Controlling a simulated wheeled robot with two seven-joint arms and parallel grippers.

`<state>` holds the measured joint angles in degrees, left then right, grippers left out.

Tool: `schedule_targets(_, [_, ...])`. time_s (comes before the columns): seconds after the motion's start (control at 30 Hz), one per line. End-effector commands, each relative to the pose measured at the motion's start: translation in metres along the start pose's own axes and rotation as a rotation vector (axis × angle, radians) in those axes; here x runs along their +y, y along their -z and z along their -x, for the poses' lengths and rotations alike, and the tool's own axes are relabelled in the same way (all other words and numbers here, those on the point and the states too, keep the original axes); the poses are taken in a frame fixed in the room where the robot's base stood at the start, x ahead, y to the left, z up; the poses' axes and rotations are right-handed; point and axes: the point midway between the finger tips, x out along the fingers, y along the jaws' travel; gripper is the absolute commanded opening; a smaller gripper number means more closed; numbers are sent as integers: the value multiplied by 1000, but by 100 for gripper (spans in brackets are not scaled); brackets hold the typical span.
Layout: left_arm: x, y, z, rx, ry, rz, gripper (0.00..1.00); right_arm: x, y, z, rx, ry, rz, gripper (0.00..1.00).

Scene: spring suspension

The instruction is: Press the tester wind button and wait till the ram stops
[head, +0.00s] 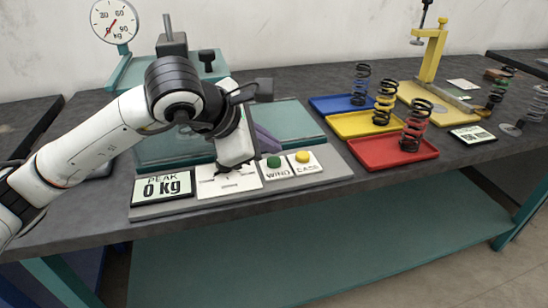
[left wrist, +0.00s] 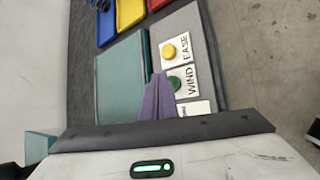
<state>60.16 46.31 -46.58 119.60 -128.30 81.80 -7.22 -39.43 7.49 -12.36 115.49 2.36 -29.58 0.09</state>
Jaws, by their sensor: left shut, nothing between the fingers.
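The green WIND button (head: 273,161) sits on the tester's front panel, left of a yellow button (head: 302,156). Both also show in the left wrist view, the green one (left wrist: 175,83) and the yellow one (left wrist: 169,51), which is labelled EASE. My left gripper (head: 268,142) is shut and empty, its purple fingers just behind the green button. In the left wrist view the fingers (left wrist: 157,82) lie close beside the button; I cannot tell if they touch anything. The PEAK display (head: 163,187) reads 0 kg. My arm hides much of the tester and I cannot make out its ram.
A round kg dial (head: 114,20) stands at the back left. Blue (head: 335,104), yellow (head: 350,124) and red (head: 375,153) trays holding dark springs sit right of the tester. A yellow stand (head: 430,58) and more springs are farther right. Bare table shows in front of the trays.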

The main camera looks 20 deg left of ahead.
Motion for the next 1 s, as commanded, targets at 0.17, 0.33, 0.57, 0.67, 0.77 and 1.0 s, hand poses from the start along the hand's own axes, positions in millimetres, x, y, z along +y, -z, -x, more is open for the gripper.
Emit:
schedule_targets(0.17, [1, -1, 2, -1, -1, 0, 0, 0, 1, 1, 0, 0, 0, 0])
schedule_targets(0.33, [8, -8, 11, -2, -2, 0, 0, -1, 6, 7, -1, 0, 0, 0])
schedule_targets(0.57, [20, -20, 27, -1, -1, 0, 0, -2, 15, 16, -2, 0, -1, 0])
schedule_targets(0.67, [25, -25, 34, -2, -2, 0, 0, -2, 17, 19, -4, 0, -1, 0])
schedule_targets(0.77, [26, -26, 36, -2, -2, 0, 0, -3, 17, 20, -5, 1, -1, 0])
schedule_targets(1.0, [26, -26, 35, -1, -1, 0, 0, -3, 16, 20, -6, 1, -2, 0])
